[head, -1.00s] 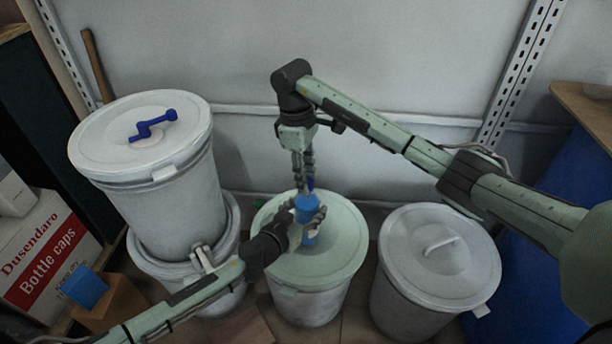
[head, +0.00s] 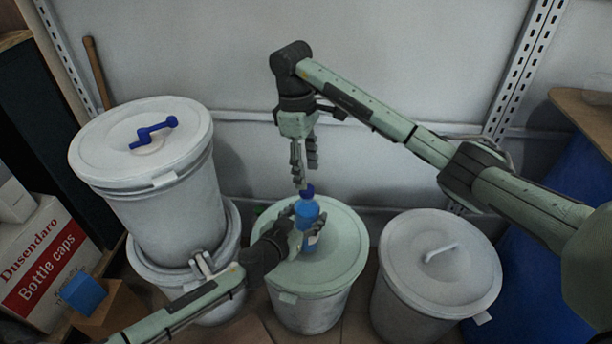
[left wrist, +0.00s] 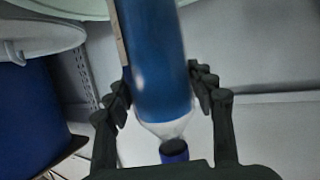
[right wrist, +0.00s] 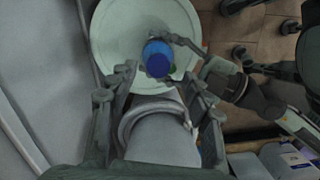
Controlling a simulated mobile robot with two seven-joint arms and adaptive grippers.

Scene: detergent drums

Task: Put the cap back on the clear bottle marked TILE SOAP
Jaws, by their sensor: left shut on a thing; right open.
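The clear bottle (head: 307,217) holds blue liquid and stands upright above the middle drum's lid. A pale label shows low on its side, too small to read. It also shows in the left wrist view (left wrist: 155,65). The dark blue cap (head: 307,190) sits at the bottle's neck; it also shows in the left wrist view (left wrist: 174,150). Whether it is fully seated I cannot tell. My left gripper (head: 306,224) is shut around the bottle's body. My right gripper (head: 304,178) is open and empty just above the cap, pointing down. The right wrist view shows the bottle (right wrist: 157,57) end-on from above.
The middle drum (head: 340,262) has a pale green lid. A grey lidded drum (head: 440,262) stands at right. Stacked drums (head: 165,205) with a blue crank handle stand at left. A bottle-caps box (head: 40,262) and a blue cube (head: 84,292) on a brown box are far left.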

